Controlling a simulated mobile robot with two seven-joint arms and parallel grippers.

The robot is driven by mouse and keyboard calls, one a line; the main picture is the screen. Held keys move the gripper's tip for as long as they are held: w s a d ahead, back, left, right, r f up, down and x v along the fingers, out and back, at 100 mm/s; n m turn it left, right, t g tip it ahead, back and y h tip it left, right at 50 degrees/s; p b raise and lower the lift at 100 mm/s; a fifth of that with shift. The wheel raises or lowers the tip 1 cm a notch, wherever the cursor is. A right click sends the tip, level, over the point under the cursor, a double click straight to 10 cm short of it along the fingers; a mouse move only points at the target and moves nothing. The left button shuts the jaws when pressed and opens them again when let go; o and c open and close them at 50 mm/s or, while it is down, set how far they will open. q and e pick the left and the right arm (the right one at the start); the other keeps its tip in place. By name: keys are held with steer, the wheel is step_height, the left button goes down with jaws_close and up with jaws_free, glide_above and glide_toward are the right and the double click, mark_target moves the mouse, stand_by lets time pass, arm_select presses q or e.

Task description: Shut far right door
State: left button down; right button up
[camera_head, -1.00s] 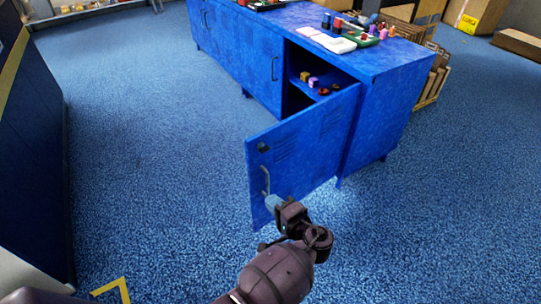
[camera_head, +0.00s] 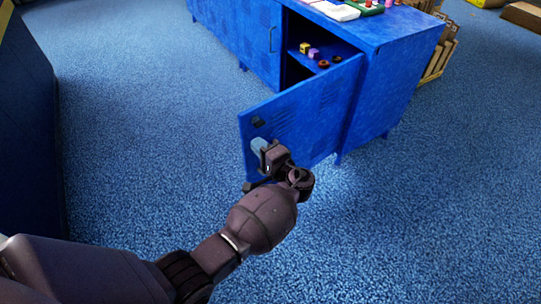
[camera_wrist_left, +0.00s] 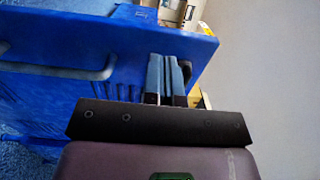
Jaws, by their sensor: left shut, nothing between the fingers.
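The far right door (camera_head: 300,118) of the blue cabinet (camera_head: 395,85) stands wide open, hinged at its right side, with its vented outer face towards me. My left gripper (camera_head: 260,147) is shut and empty, at this face near the door's free edge, below a dark latch. In the head view the gripper hides the door's handle. The left wrist view shows the door (camera_wrist_left: 125,35), its grey bar handle (camera_wrist_left: 60,69) and the shut blue fingertips (camera_wrist_left: 165,75), right of the handle and not around it. I cannot tell whether they touch the door. My right gripper is out of view.
Small coloured items (camera_head: 314,54) lie on the shelf inside the open compartment. Trays and items stand on the cabinet top. Wooden crates (camera_head: 440,55) stand behind the cabinet at right. Blue carpet (camera_head: 420,220) is clear in front. A dark blue unit (camera_head: 25,130) stands at left.

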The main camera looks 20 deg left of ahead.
mark_target(246, 134)
arm_select(q)
steer(key=shift+x, duration=1.75)
steer(key=shift+w+a, duration=0.1)
